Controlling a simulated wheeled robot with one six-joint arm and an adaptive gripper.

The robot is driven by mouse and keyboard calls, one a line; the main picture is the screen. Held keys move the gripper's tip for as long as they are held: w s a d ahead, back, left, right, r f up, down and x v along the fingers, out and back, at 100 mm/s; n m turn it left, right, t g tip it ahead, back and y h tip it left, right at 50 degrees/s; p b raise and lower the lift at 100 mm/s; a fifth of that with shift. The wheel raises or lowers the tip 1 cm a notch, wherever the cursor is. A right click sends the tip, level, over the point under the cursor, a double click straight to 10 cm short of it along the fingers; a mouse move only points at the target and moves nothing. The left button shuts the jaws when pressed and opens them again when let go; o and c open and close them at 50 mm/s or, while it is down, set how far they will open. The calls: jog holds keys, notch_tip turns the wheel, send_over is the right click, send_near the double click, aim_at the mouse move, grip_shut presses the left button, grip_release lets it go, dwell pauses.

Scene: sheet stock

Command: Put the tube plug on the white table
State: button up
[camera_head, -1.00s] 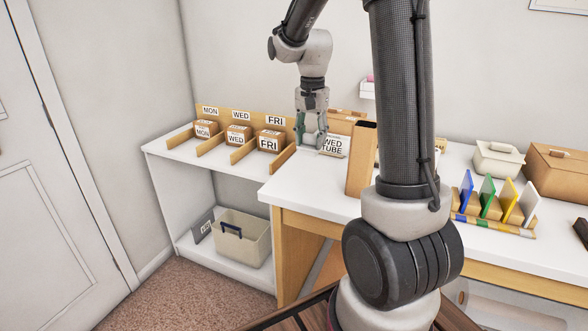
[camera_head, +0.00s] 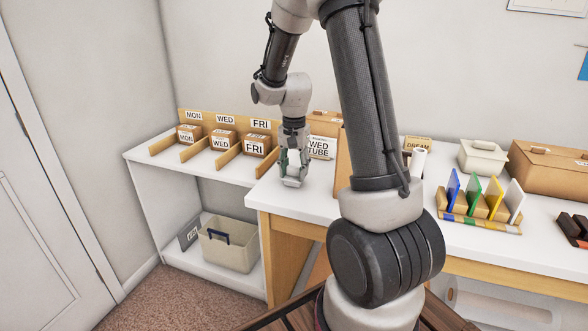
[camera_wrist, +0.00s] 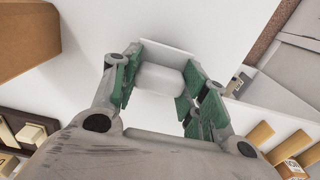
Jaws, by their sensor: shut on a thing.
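My gripper (camera_head: 291,175) is low over the left end of the white table (camera_head: 318,208), near its left edge. In the wrist view my gripper (camera_wrist: 160,92) has its green-padded fingers shut on a small white cylindrical piece, the tube plug (camera_wrist: 158,80). The plug also shows as a pale bit between the fingers in the head view (camera_head: 293,158). A flat white part is at one end of the plug. Whether the plug touches the table top is hard to tell, white against white.
A "WED TUBE" sign (camera_head: 319,148) stands just behind and right of my gripper. A tan upright board (camera_head: 342,165) is to the right. A shelf with MON, WED and FRI boxes (camera_head: 223,140) is at left. The table front by the gripper is clear.

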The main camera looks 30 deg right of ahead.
aim_at(294, 167)
jog(key=o, duration=1)
jog(key=shift+f, duration=0.15)
notch_tip(294, 167, up, 12)
jog(key=s+a+r+n+t, duration=0.1)
jog(key=s+r+n, duration=0.1)
jog(key=s, duration=0.6)
jog(key=s+a+r+n+t, duration=0.2)
jog(key=s+n, duration=0.3)
jog(key=s, duration=0.2)
jog(key=s+a+r+n+t, duration=0.1)
jog(key=s+a+r+n, duration=0.1)
jog(key=s, duration=0.6)
jog(key=shift+s+r+n, duration=0.35)
jog(key=shift+r+n, duration=0.05)
jog(key=shift+n, duration=0.3)
